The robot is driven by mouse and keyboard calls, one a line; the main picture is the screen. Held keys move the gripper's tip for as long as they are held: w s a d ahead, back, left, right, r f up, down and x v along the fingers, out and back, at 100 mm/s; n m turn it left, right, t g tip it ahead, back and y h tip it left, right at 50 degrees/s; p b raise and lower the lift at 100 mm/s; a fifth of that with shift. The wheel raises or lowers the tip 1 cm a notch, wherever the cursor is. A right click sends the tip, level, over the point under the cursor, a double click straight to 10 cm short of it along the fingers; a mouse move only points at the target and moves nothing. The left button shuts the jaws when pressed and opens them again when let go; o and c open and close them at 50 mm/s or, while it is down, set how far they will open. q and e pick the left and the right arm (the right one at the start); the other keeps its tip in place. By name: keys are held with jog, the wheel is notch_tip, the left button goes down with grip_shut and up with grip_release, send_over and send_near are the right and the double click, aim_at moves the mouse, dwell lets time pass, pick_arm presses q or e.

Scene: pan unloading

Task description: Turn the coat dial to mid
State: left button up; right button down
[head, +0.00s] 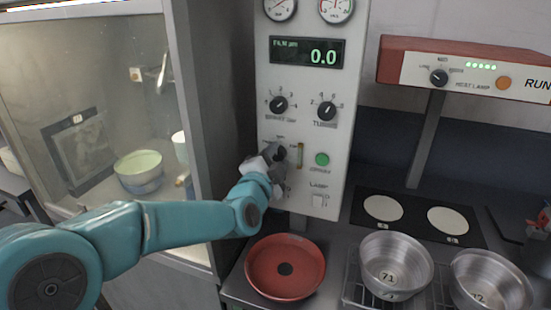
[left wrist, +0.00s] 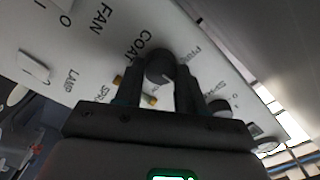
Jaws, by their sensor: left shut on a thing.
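The coat dial (left wrist: 160,69) is a dark round knob on the pale control panel (head: 345,130), beside the word COAT in the left wrist view. My left gripper (head: 274,156) reaches the lower left of the panel in the head view and covers the dial there. In the left wrist view its two dark fingers (left wrist: 160,82) stand on either side of the knob and are shut on it. The dial's pointer and most of its scale marks are hidden, so I cannot tell its setting. My right gripper is not in view.
Above are two more dials (head: 278,104) (head: 326,111) and a display (head: 307,53) reading 0.0. A green button (head: 322,159) and lamp switch (head: 318,201) are close by. Below are a red pan (head: 259,279) and two metal pots (head: 372,243) (head: 470,262). A glass-fronted cabinet (head: 190,60) stands left.

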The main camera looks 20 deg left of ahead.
pick_arm(q)
jog(key=o, duration=1)
jog(key=shift+s, duration=0.1)
jog(key=shift+s, duration=0.3)
jog(key=s, duration=0.5)
jog(key=s+b, duration=0.1)
jog(key=s, duration=0.4)
jog(key=s+b, duration=0.1)
jog(key=s, duration=0.4)
jog(key=shift+s+a, duration=0.25)
jog(key=shift+s, duration=0.05)
